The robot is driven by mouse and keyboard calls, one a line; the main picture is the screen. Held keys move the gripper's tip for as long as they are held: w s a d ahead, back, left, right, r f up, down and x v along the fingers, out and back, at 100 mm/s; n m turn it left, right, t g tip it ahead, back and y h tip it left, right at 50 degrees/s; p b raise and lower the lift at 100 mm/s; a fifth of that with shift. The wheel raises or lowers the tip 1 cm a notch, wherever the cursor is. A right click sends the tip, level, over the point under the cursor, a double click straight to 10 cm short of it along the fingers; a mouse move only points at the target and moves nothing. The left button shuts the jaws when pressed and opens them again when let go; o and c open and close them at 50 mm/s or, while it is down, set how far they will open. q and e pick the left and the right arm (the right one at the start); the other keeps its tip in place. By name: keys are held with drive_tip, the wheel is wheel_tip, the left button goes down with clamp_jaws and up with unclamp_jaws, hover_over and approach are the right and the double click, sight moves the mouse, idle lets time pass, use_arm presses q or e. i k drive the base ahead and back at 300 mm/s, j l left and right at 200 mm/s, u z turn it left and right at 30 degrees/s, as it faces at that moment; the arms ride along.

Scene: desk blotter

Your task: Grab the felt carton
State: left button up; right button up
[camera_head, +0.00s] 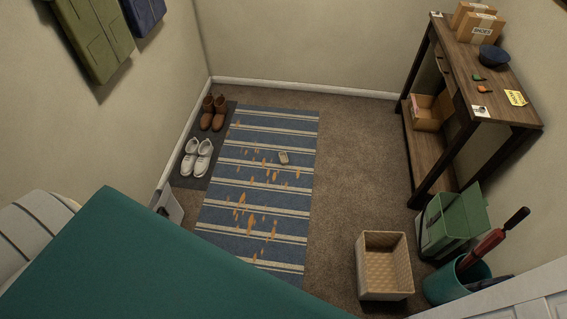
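I cannot tell for sure which thing is the felt carton. A brown open cardboard box (428,113) stands on the lower shelf of the dark wooden console at the right. Two closed brown cartons stand on its top at the back, the nearer one labelled shoes (481,28). A green box with a raised lid (447,222) stands on the floor at the right. Neither of my grippers is in view.
A large teal surface (130,260) hides the lower left. A woven basket (384,265) and a teal bin with umbrellas (457,281) stand at lower right. Shoes stand on a dark mat (188,180). Orange flecks litter the rug. Carpet between rug and console (362,160) is clear.

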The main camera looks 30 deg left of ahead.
sight(282, 157)
drive_tip(key=i+j, duration=0.95)
drive_tip(key=i, duration=0.25)
